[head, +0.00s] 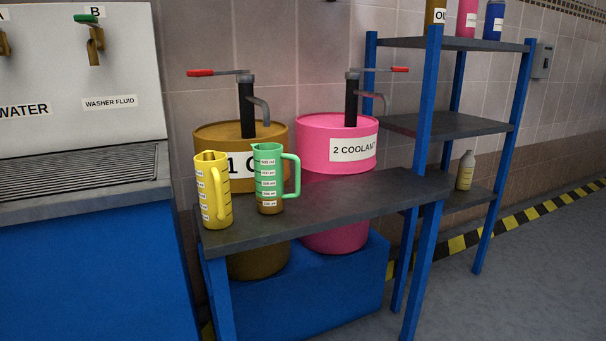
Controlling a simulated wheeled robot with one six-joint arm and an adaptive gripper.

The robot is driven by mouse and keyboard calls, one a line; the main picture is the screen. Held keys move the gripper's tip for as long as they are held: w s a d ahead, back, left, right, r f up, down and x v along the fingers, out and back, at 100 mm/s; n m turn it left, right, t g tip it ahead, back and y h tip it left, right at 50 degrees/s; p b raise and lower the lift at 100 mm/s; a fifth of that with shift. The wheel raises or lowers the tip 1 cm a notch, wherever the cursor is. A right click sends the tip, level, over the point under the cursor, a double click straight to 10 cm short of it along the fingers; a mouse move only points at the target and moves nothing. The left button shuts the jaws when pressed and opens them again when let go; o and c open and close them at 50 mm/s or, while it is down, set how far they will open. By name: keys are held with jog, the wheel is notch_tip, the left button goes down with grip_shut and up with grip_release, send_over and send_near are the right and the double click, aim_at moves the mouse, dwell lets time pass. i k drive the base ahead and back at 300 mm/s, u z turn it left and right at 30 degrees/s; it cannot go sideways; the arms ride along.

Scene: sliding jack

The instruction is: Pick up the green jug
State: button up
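The green jug (268,170) stands upright on the dark grey top of a blue-legged table (335,203). It has white volume labels, a handle on its right side, and a brown lower part. A yellow jug (214,188) stands close beside it on the left, with its handle facing the camera. My gripper is not in view.
Behind the table stand a brown drum (213,135) and a pink coolant drum (312,127), both with pumps. A blue shelf (455,124) with bottles rises at the right. A tap station (90,185) stands left. The tabletop right of the green jug is clear.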

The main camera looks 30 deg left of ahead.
aim_at(268, 158)
jog(key=u, duration=0.3)
jog(key=i, duration=0.65)
jog(key=u, duration=0.55)
